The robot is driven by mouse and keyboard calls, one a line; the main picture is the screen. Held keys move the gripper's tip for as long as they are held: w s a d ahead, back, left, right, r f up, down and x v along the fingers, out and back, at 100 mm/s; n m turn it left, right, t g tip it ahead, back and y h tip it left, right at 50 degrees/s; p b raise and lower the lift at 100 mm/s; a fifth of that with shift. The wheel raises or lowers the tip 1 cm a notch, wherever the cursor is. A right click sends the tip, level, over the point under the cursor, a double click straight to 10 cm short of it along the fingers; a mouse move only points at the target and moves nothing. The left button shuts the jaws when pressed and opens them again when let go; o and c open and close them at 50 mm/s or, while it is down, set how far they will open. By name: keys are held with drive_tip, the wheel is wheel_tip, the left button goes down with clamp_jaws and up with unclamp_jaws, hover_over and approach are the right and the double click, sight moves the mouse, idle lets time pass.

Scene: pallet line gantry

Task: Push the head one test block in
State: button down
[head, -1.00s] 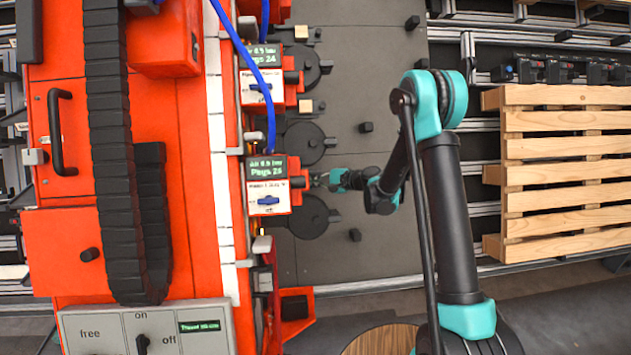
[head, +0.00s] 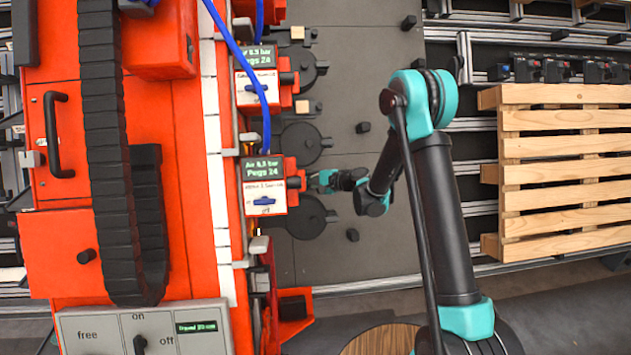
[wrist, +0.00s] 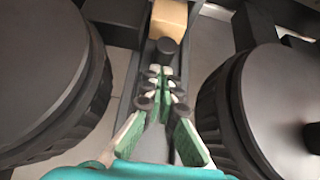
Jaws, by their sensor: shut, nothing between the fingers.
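A pale wooden block (wrist: 168,18) shows in the wrist view straight ahead of my gripper (wrist: 160,78), in a dark slot between two black drums. A black round knob (wrist: 166,46) stands in front of the block; I cannot tell whether my fingertips touch it. My fingers are shut and empty. In the head view my gripper (head: 320,181) points left at the lower orange head (head: 266,187), close to its dark nose. I see no block there; the head seems to hide it. Two other wooden blocks (head: 297,33) (head: 302,107) show higher up. No head number is legible.
Black drums (head: 300,142) (head: 305,217) flank my gripper closely. A second orange head (head: 257,80) with a blue hose is above. A wooden pallet (head: 565,170) stands at the right. The grey plate (head: 375,60) is mostly bare apart from small black posts.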

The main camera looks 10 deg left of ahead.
drive_tip(key=shift+s+a+r+g, duration=0.1)
drive_tip(key=shift+a+g, duration=0.2)
drive_tip(key=shift+a, duration=0.75)
drive_tip(key=shift+s+d, duration=0.1)
drive_tip(key=shift+s, duration=0.05)
drive_tip(key=shift+d, duration=1.1)
drive_tip(key=shift+w+d, duration=0.25)
drive_tip(key=shift+d, duration=0.35)
drive_tip(key=shift+w+d, duration=0.3)
drive_tip(key=shift+d, duration=0.3)
drive_tip(key=shift+w+d, duration=0.25)
drive_tip(key=shift+d, duration=0.35)
